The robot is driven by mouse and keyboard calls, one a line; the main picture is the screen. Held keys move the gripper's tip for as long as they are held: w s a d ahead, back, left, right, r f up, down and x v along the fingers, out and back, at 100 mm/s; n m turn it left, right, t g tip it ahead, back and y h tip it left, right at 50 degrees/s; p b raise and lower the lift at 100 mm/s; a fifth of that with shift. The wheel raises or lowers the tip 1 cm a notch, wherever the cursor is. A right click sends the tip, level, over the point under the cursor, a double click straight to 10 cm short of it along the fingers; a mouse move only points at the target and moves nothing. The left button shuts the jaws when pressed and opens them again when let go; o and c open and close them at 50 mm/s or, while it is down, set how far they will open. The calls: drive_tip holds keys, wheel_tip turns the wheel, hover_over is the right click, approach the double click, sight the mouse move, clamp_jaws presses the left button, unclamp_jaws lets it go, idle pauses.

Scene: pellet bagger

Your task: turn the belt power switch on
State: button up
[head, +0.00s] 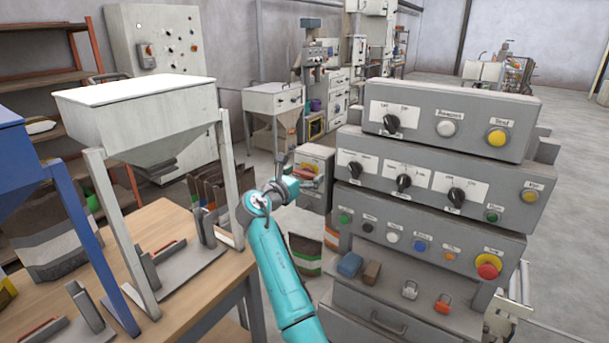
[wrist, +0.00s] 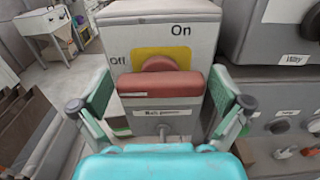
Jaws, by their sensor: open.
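The belt power switch is a red bar handle (wrist: 161,84) on a yellow plate on a pale grey box (wrist: 160,35). "Off" is printed at the left of the plate and "On" above it to the right. The bar lies level across the box front, above a small, blurred label. My gripper (wrist: 161,100) is open, one finger to each side of the bar, with no clear grip on it. In the head view the box (head: 315,160) stands left of the control panels, with my gripper (head: 293,174) at its front.
Grey stepped control panels (head: 440,180) with knobs and buttons stand close on the right. A wooden table (head: 185,285) with a hopper (head: 140,115) is on the left. Dark open bags (head: 205,188) stand behind my arm. In the wrist view, brown bags (wrist: 30,125) are at lower left.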

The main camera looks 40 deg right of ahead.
drive_tip(key=c, duration=0.9)
drive_tip(key=shift+m, duration=0.4)
drive_tip(key=m, duration=0.3)
drive_tip(key=shift+s+m, duration=0.1)
drive_tip(key=shift+m, duration=0.3)
drive_tip(key=m, duration=0.4)
drive_tip(key=shift+s+f, duration=0.1)
drive_tip(key=shift+f, duration=0.05)
drive_tip(key=m, duration=0.4)
drive_tip(key=shift+m, duration=0.4)
drive_tip(key=m, duration=0.4)
drive_tip(key=shift+f, duration=0.15)
drive_tip(key=shift+m, duration=0.4)
drive_tip(key=shift+s, duration=0.1)
